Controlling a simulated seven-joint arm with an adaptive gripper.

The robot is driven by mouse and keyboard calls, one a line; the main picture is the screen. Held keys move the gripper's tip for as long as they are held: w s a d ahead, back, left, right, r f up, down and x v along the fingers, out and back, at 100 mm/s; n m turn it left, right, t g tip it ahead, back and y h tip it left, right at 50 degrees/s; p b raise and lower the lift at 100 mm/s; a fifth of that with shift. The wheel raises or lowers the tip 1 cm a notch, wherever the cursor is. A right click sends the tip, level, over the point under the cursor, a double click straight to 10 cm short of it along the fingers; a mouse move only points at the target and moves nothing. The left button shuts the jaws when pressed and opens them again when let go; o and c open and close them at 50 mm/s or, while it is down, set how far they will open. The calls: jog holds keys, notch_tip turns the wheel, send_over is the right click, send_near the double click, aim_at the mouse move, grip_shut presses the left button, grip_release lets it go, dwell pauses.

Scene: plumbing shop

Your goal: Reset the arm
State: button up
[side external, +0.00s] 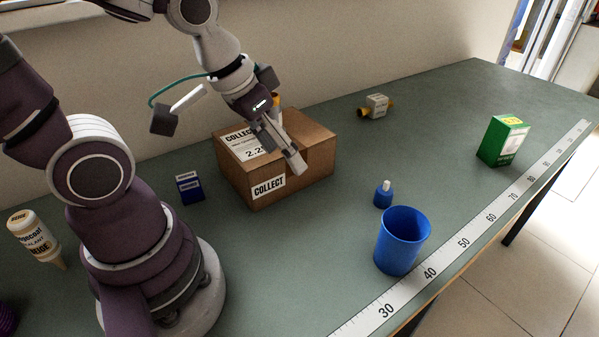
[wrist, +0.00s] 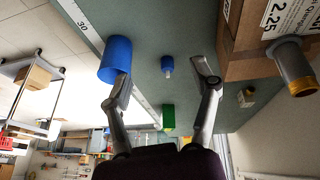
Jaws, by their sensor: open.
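My gripper (side external: 280,155) is open and empty. In the side external view it hangs in front of the cardboard box (side external: 318,158), overlapping its top and front face. In the wrist view the two fingers of my gripper (wrist: 161,78) are spread wide with nothing between them. The box (wrist: 246,62) is at the upper right there, beside the right finger. A grey fitting with a brass-coloured end (wrist: 297,72) shows against the box's top, and is mostly hidden behind my gripper in the side view.
A blue cup (side external: 401,242) and a small blue bottle (side external: 383,194) stand right of the box. A green carton (side external: 502,141) is far right, near the ruler strip (side external: 465,243). A grey-and-brass fitting (side external: 377,106) lies behind. A dark blue box (side external: 189,187) and a sealant bottle (side external: 36,236) are left.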

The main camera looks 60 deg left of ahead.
jog(key=shift+m+t+y, duration=0.3)
jog(key=shift+t+y, duration=0.2)
jog(key=s+r, duration=0.1)
jog(key=s+a+r, duration=0.1)
jog(key=s+r, duration=0.1)
jog(key=r, duration=0.1)
jog(key=shift+a, duration=0.25)
